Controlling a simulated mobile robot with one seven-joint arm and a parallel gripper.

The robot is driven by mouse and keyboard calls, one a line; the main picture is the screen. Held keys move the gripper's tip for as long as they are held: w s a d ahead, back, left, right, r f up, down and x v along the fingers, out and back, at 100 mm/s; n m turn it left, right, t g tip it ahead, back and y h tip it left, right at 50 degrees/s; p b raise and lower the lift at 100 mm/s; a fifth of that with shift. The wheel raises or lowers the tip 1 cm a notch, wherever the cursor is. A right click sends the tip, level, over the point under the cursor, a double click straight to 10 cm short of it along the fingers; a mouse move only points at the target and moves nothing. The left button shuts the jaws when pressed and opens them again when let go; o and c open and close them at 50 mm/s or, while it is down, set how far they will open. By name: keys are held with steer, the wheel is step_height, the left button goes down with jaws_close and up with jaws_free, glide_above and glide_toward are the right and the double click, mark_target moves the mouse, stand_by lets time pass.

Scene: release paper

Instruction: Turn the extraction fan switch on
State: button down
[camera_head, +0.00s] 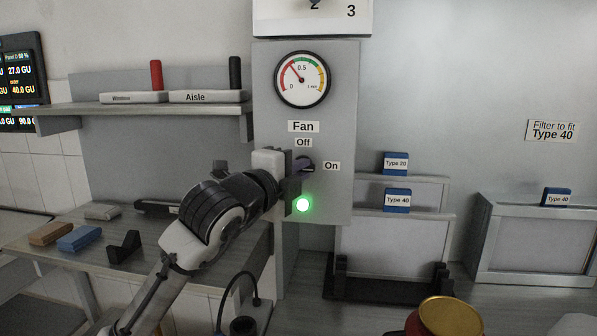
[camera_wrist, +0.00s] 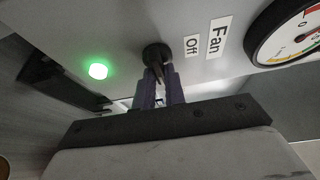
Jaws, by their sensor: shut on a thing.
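The fan switch (camera_head: 308,163) is a dark round knob on the grey panel (camera_head: 330,90), beside the "On" label (camera_head: 331,166) and below the "Off" label (camera_head: 303,142). In the wrist view the knob (camera_wrist: 157,54) has a dark lever running down between purple fingers. My gripper (camera_head: 300,167) is at the panel, shut on this lever; it also shows in the wrist view (camera_wrist: 160,88). A green light (camera_head: 302,204) glows below the switch. The gripper partly hides the knob, so its exact angle is hard to read.
A round gauge (camera_head: 302,79) sits above the switch. A shelf (camera_head: 190,109) is at left, with small items on the counter (camera_head: 60,262) below. Framed filters (camera_head: 396,240) stand right of the panel. A gold-lidded jar (camera_head: 449,316) is at the front.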

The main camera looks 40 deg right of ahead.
steer(key=c, duration=1.5)
jaws_free()
steer(key=shift+o, duration=0.2)
steer(key=b+v, duration=0.3)
steer(key=v, duration=1.1)
steer(key=shift+b, duration=0.3)
steer(key=shift+r, duration=0.1)
